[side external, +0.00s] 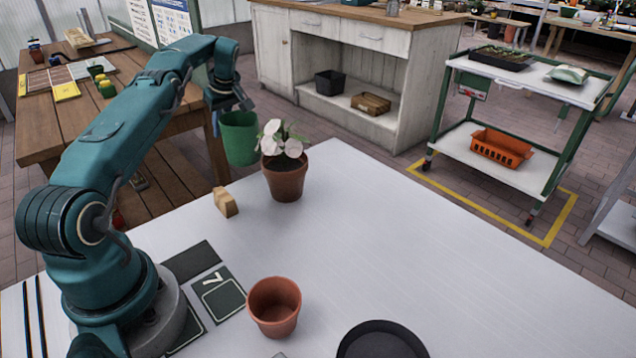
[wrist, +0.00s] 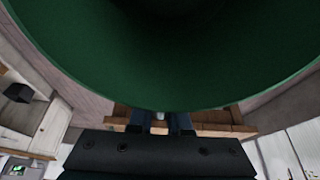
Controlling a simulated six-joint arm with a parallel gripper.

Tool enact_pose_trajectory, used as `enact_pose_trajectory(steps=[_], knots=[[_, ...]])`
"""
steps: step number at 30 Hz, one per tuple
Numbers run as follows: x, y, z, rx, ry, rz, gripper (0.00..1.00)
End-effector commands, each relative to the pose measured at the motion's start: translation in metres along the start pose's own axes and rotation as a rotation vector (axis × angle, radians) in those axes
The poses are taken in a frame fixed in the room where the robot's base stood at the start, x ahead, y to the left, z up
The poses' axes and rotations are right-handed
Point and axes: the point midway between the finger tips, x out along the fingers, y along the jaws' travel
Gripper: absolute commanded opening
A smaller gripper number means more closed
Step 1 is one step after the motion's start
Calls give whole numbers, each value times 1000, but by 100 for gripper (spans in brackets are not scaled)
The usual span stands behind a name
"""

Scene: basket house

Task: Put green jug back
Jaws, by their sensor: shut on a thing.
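The green jug (side external: 240,138) is held up beyond the far left edge of the white table, left of the potted white flower. My gripper (side external: 236,106) is above it, shut on its upper part. In the wrist view the jug (wrist: 165,60) fills the upper picture with its rounded dark green surface. The fingers (wrist: 160,123) meet its lower edge there. The exact grip point and any handle are hidden.
The white table (side external: 420,240) holds a potted white flower (side external: 285,182), a wooden block (side external: 226,202), an empty terracotta pot (side external: 274,308), dark cards (side external: 220,293) and a black dish (side external: 380,342). Its right half is clear. A wooden workbench (side external: 160,133) stands behind my arm.

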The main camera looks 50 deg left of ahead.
Motion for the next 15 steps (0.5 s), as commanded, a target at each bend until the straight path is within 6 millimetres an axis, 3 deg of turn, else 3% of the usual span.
enact_pose_trajectory(steps=[5,11,15], knots=[[-22,5,2,42,2,23,0],[-71,14,17,161,3,73,0],[-105,21,37,270,3,121,0]])
